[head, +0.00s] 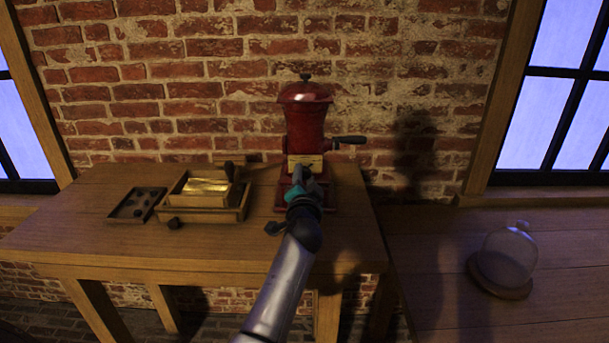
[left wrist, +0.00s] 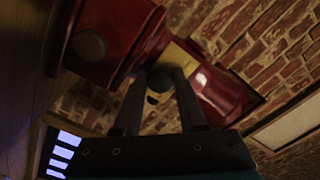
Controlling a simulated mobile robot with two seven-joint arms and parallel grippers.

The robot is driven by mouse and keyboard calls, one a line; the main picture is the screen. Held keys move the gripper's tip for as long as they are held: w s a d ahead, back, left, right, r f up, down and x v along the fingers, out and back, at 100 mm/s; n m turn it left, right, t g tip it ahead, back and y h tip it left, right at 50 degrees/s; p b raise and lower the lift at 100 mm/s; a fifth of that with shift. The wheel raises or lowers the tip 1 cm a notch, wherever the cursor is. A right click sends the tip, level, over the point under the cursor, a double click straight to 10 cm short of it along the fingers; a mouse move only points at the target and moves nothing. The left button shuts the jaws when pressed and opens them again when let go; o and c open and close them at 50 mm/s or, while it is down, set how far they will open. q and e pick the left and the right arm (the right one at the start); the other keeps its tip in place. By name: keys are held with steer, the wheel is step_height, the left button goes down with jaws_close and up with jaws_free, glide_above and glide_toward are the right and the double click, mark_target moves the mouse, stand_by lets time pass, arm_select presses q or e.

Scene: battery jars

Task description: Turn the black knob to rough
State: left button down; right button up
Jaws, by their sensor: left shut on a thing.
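A red grinder (head: 305,120) stands upright at the right end of the wooden table, with a brass plate (head: 308,159) across its front. My left gripper (head: 301,177) reaches up to the front of the grinder and covers the middle below the plate. In the left wrist view, the two fingers are shut on a dark round knob (left wrist: 159,80) beside the yellowish plate (left wrist: 183,57). Any marking for rough is too dark and small to read. A second round knob (left wrist: 88,43) sits on the red lower body, apart from the fingers. My right gripper is not in view.
A dark crank handle (head: 350,139) sticks out to the grinder's right. A wooden box with a brass top (head: 207,188) and a small tray (head: 135,205) stand to the left. A glass dome (head: 507,255) stands on the right table. A brick wall is close behind.

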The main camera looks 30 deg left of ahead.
arm_select(q)
steer(key=shift+m, duration=1.1)
steer(key=c, duration=0.5)
jaws_free()
steer(key=shift+s+d+p, duration=0.35)
steer(key=shift+s+p, duration=0.05)
steer(key=shift+s, duration=0.1)
steer(key=v, duration=1.4)
steer(key=shift+p, duration=0.3)
